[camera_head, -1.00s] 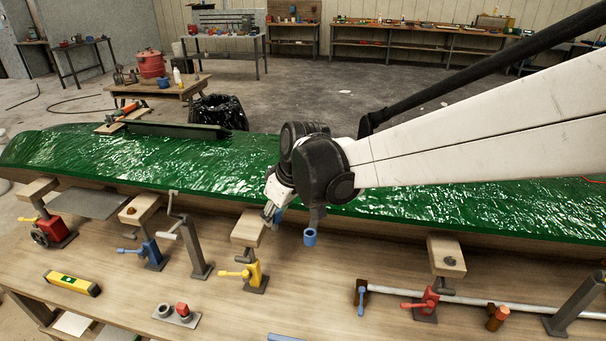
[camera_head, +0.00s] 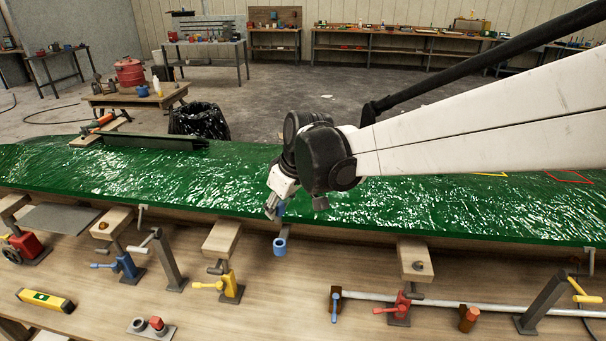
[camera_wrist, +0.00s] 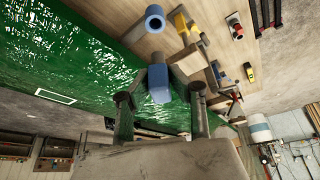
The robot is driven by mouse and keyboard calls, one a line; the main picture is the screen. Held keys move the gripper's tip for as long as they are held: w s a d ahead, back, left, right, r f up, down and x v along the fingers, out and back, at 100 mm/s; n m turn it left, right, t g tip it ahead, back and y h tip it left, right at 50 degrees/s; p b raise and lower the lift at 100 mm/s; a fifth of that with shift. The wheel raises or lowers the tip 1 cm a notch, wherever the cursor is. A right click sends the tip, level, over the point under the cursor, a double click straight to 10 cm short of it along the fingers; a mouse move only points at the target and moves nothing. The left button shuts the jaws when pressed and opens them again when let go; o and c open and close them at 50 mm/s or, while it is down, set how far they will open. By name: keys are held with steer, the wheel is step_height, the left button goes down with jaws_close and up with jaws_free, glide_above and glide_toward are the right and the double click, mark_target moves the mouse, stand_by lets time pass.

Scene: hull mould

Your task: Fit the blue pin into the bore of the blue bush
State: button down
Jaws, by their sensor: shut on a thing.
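The blue bush (camera_head: 280,245) is a short upright ring with its open bore showing on top, beside the near edge of the green hull mould. In the wrist view the bush (camera_wrist: 155,20) is at the top, its dark bore visible. My gripper (camera_head: 274,207) is shut on the blue pin (camera_head: 281,208).
The green hull mould (camera_head: 110,185) lies behind the bench. Wooden blocks on clamps stand along its near edge, with a yellow clamp (camera_head: 230,288) left of the bush and a red clamp (camera_head: 400,307) to the right. A grey crank post (camera_head: 170,262) stands further left.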

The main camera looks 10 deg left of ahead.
steer(key=b, duration=0.4)
glide_above(276, 241)
steer(key=d, duration=0.1)
steer(key=shift+s+f, duration=0.2)
steer(key=shift+f, duration=2.65)
steer(key=shift+f+b, duration=1.8)
steer(key=shift+f, duration=0.05)
steer(key=c, duration=1.5)
jaws_free()
steer(key=v, duration=1.2)
steer(key=shift+r, duration=0.15)
